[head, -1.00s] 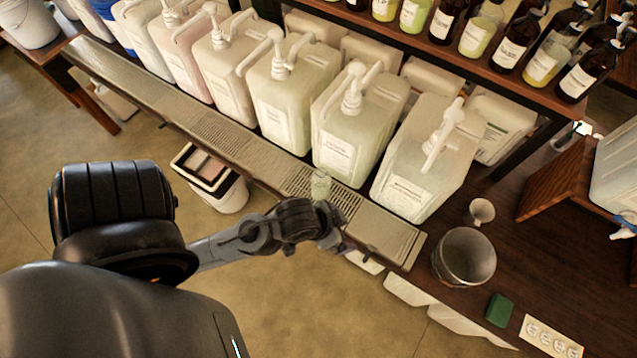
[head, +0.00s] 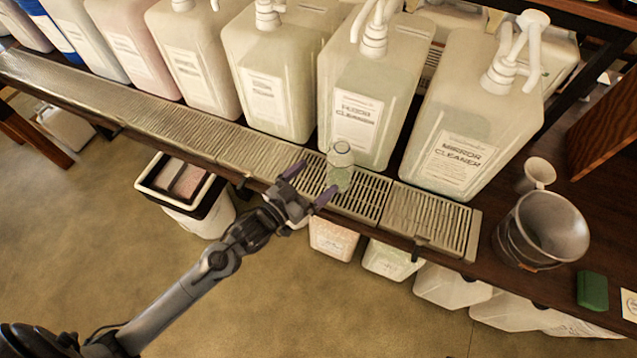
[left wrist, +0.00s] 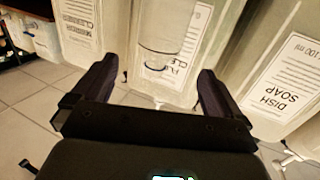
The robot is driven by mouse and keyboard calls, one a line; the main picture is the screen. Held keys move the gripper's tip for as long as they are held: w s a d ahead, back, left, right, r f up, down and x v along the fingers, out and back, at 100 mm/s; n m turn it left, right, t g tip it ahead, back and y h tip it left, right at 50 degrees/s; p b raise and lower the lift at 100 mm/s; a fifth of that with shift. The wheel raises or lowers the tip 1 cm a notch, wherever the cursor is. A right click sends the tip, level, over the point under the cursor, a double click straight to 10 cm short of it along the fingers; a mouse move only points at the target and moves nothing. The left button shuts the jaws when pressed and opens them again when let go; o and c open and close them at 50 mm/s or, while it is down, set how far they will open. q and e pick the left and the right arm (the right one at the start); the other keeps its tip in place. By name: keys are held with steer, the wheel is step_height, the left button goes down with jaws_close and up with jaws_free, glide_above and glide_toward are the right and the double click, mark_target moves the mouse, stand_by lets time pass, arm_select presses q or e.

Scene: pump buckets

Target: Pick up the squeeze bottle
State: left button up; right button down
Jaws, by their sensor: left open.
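The squeeze bottle (head: 340,168) is small, clear and slightly green. It stands upright on the slatted drain tray (head: 433,216), in front of the large jug labelled floor cleaner (head: 357,122). My left gripper (head: 310,184) is open and empty, just front-left of the bottle, with its fingers pointing toward it. In the left wrist view, the bottle's faint outline (left wrist: 163,48) shows ahead, between and beyond the two open fingers (left wrist: 153,85), in front of the floor cleaner label. I see no contact. My right gripper is not in view.
Large pump jugs stand in a row behind the tray, with the mirror cleaner jug (head: 462,150) at right. A grey bucket (head: 541,230) and green sponge (head: 592,291) are further right. A bin (head: 203,212) stands on the floor below the tray.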

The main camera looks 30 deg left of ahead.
mark_target(331, 167)
arm_select(q)
steer(key=shift+w+d+f+b, duration=0.15)
steer(key=shift+w+f+b, duration=0.7)
steer(key=shift+b, duration=0.2)
steer(key=x, duration=0.5)
steer(key=shift+r, duration=0.15)
steer(key=shift+w+d, duration=0.15)
steer(key=shift+w, duration=0.3)
steer(key=shift+b+x, duration=0.5)
steer(key=shift+x, duration=1.75)
steer(key=shift+d, duration=0.1)
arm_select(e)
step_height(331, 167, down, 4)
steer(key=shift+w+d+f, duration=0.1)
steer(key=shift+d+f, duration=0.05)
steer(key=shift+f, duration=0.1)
arm_select(q)
steer(key=c, duration=1)
steer(key=shift+c, duration=0.4)
